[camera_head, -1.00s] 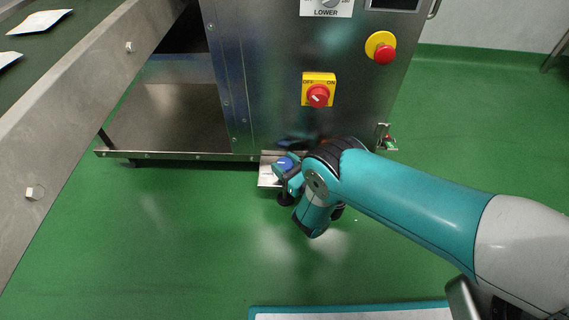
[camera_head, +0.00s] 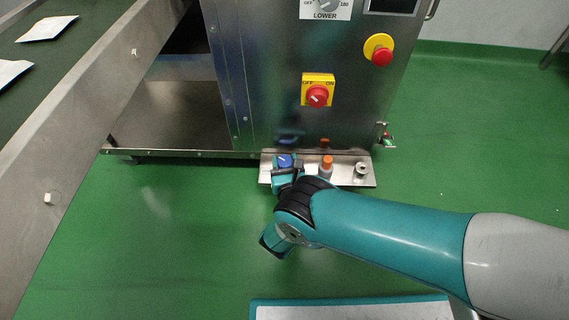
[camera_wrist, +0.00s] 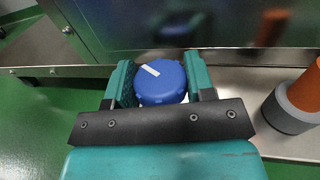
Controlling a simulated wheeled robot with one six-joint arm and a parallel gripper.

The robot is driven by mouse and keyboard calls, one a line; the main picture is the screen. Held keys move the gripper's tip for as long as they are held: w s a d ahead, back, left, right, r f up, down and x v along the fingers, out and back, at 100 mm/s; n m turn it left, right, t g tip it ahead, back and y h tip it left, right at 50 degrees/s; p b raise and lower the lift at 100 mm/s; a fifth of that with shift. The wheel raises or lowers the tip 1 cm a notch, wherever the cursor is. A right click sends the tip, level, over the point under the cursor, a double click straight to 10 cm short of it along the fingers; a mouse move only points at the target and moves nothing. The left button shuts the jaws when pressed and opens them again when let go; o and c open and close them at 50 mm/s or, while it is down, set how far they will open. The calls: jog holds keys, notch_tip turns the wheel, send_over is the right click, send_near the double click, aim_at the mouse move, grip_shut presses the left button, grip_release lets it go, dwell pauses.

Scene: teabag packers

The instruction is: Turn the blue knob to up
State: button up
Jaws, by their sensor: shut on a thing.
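The blue knob (camera_wrist: 162,84) sits between the two teal fingers of my gripper (camera_wrist: 160,88) in the wrist view. The fingers are shut on its sides. The white mark on its top slants, pointing to the upper left in the wrist view. In the head view the blue knob (camera_head: 285,161) is at the left end of a small metal shelf, and my gripper (camera_head: 285,172) reaches it from the front. The knob's lower part is hidden by the gripper.
The metal shelf (camera_head: 345,174) also carries an orange-topped grey piece (camera_head: 326,165) and a small metal fitting (camera_head: 361,170), both right of the knob. The steel machine cabinet (camera_head: 270,65) stands close behind, with a red switch (camera_head: 318,96) and red emergency button (camera_head: 383,57).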

jog(key=shift+m+h+b, duration=0.8)
jog(key=shift+m+h, duration=1.1)
jog(key=shift+h, duration=1.4)
jog(key=o, duration=0.9)
jog(key=shift+a, duration=0.1)
